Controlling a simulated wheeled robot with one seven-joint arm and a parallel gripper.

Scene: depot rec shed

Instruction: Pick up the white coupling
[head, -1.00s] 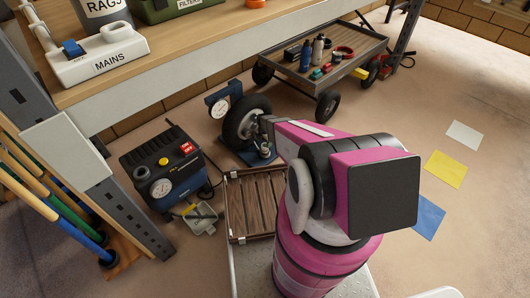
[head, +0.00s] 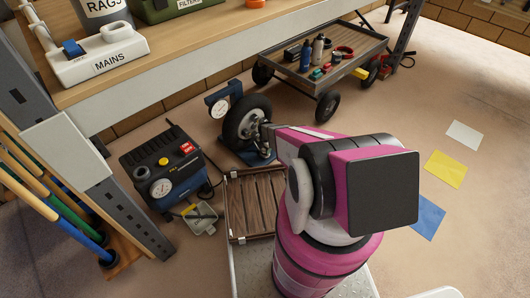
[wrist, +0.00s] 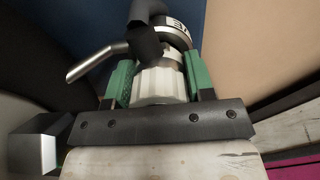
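The white coupling (wrist: 158,84) is a pale ribbed piece in the middle of the wrist view. My gripper (wrist: 160,78) has one green finger on each side of it, and both appear to touch its sides, so it looks shut on the coupling. Behind the coupling are a dark fitting with a lettered ring (wrist: 176,32) and a bare metal tube (wrist: 95,61) slanting to the left. In the head view my gripper (head: 267,136) is beside the wheel, and I cannot make out the coupling there.
A black-tyred wheel (head: 246,123) stands on a blue base with a round dial (head: 219,108) beside it. A compressor (head: 162,170) and a wooden slatted crate (head: 250,203) are near. A cart (head: 318,73) stands behind. The bench edge (head: 200,73) overhangs at left. Floor at right is mostly open.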

